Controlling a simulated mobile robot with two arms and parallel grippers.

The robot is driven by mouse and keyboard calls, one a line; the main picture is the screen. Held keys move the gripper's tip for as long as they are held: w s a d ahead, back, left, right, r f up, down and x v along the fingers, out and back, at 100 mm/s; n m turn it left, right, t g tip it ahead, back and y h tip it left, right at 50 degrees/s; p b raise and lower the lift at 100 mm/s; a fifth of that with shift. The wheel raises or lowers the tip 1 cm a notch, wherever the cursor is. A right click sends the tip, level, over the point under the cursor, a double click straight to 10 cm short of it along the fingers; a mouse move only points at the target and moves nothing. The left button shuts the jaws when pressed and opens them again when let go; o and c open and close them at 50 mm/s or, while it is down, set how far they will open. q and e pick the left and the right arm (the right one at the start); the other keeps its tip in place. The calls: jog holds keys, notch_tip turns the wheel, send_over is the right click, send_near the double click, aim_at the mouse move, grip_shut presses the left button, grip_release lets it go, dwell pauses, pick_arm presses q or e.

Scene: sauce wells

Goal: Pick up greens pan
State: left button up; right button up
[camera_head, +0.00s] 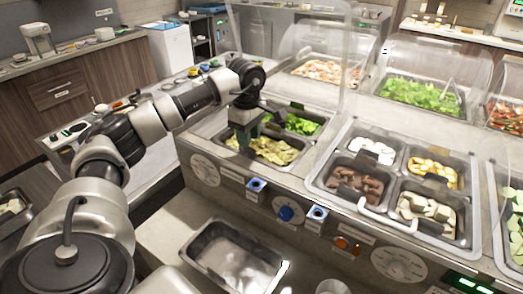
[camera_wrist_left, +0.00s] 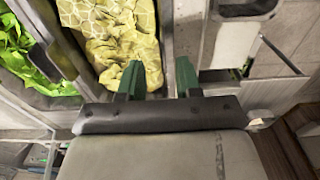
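A pan of bright green leaves (camera_head: 300,123) sits in the counter well at the middle. It also shows at the left of the left wrist view (camera_wrist_left: 22,52). In front of it is a pan of pale yellow-green food (camera_head: 270,150), which fills the upper middle of the left wrist view (camera_wrist_left: 112,32). My left gripper (camera_head: 244,146) hangs over the left side of this nearer pan. In the left wrist view its two green fingers (camera_wrist_left: 158,78) stand apart with nothing between them. My right gripper is not in view.
An empty metal pan (camera_head: 232,258) is on the lower ledge. A rack of four-part food pans (camera_head: 320,178) stands to the right. Clear glass guards (camera_head: 347,50) rise behind. Blue-topped fittings and a knob (camera_head: 288,214) line the counter front.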

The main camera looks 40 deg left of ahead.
pick_arm(q)
jog(key=f, duration=0.2)
jog(key=f+p, duration=0.1)
jog(key=shift+s+a+f, duration=0.1)
jog(key=shift+s+f, duration=0.1)
jog(key=shift+s, duration=0.1)
jog(key=shift+w+f, duration=0.1)
jog(key=shift+f, duration=0.2)
jog(key=shift+r, duration=0.1)
grip_shut()
jog(key=shift+r, duration=0.1)
